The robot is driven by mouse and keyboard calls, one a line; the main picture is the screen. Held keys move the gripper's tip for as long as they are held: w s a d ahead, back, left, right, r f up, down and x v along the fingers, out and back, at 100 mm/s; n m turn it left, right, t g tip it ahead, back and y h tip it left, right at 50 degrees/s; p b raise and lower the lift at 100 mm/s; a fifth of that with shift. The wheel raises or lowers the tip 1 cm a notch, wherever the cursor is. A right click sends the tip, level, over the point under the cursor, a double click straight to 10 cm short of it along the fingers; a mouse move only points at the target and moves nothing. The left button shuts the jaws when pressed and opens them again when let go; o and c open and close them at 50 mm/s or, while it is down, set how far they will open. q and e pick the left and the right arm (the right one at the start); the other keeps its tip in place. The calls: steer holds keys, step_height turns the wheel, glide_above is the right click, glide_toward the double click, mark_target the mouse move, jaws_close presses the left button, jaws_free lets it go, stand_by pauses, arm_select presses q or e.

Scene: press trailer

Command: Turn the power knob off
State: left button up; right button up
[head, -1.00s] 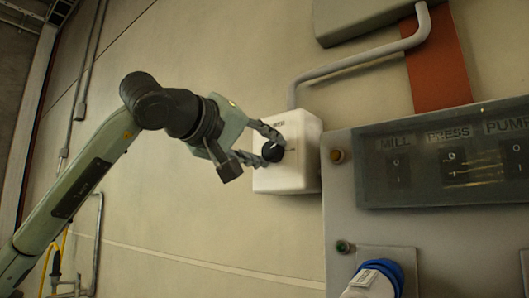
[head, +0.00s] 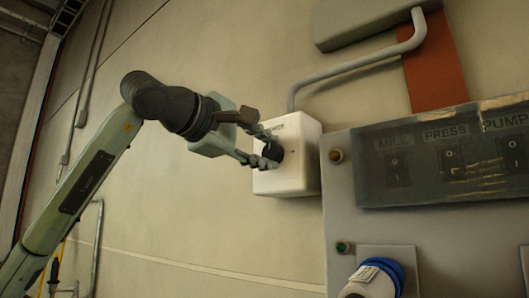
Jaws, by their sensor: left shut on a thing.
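The power knob (head: 273,153) is a black round knob on the front of a white box (head: 302,157) fixed to the wall. My left gripper (head: 271,149) is at the box front, with its fingers around the knob and shut on it. The fingers hide part of the knob, and its pointer mark cannot be made out. My right gripper is not in view.
A grey control panel (head: 340,225) with switches labelled MILL, PRESS and PUMP stands close to the right of the box. A blue-collared connector (head: 378,272) sticks out below it. A grey conduit (head: 350,70) runs up from the box. The wall to the left is clear.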

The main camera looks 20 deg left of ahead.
arm_select(q)
steer(key=shift+n, duration=0.7)
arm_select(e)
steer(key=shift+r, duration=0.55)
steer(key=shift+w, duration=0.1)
arm_select(q)
steer(key=o, duration=1.2)
steer(key=shift+c, duration=0.2)
steer(key=shift+s, duration=0.1)
steer(key=f+v, duration=0.1)
steer(key=v, duration=1)
steer(key=shift+s+a+r, duration=0.3)
steer(key=shift+s+r, duration=0.05)
steer(key=shift+r, duration=0.2)
